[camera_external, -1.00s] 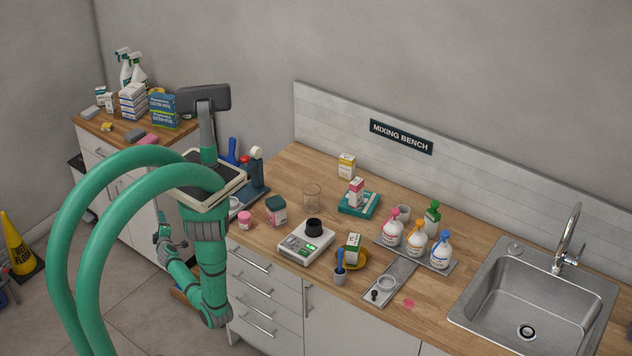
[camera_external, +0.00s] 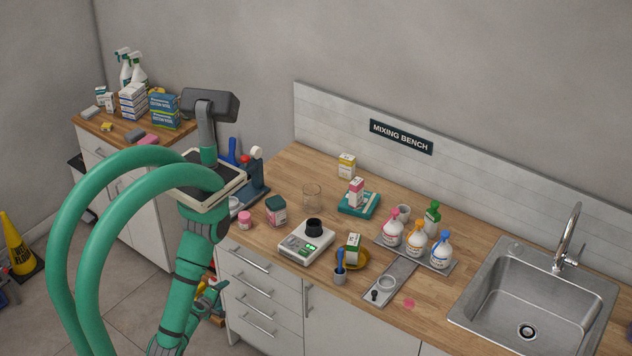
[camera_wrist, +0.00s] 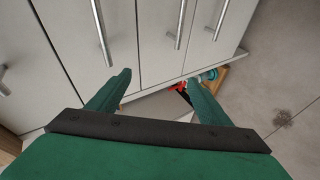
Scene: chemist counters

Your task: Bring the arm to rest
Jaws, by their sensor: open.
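My green arm hangs down in front of the counter in the external view, with its upper link sloping to the lower left. My gripper (camera_external: 212,298) is low beside the drawer fronts, partly hidden behind the arm. In the wrist view my gripper (camera_wrist: 157,82) has its two green fingers spread apart with nothing between them. It faces the white drawer fronts (camera_wrist: 162,40) and their metal handles. How near the fingers are to the drawers is hard to tell.
A sink (camera_external: 530,300) is at the right. Red and teal items (camera_wrist: 190,84) lie low by the cabinet base.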

